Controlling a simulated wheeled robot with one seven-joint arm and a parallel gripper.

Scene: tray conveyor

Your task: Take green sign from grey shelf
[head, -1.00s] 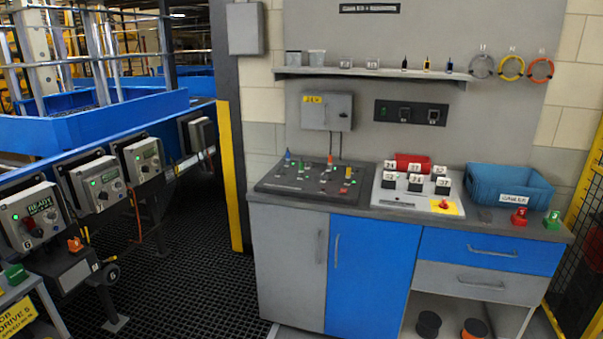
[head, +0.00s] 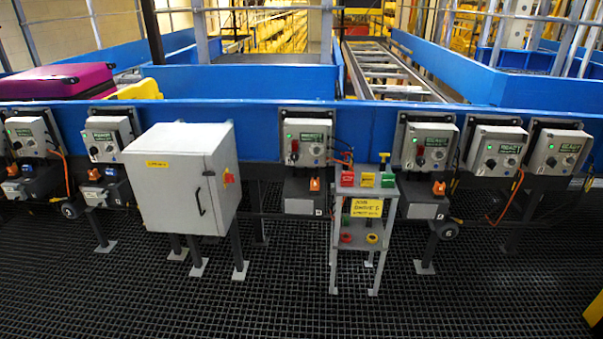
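The grey shelf (head: 338,230) is a narrow stand on the grating, right of the middle in the head view, with a yellow label (head: 366,208) on its front. A small green sign (head: 387,180) is on its top, at the right end. A red sign (head: 347,179) and a yellow sign (head: 367,180) stand beside it on the left. My gripper does not show in the head view.
A grey cabinet (head: 182,180) on legs stands left of the shelf. Several control boxes (head: 430,146) line the blue conveyor wall (head: 262,118) behind. A magenta suitcase (head: 60,81) lies at the far left. The dark grating floor (head: 290,315) in front is clear.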

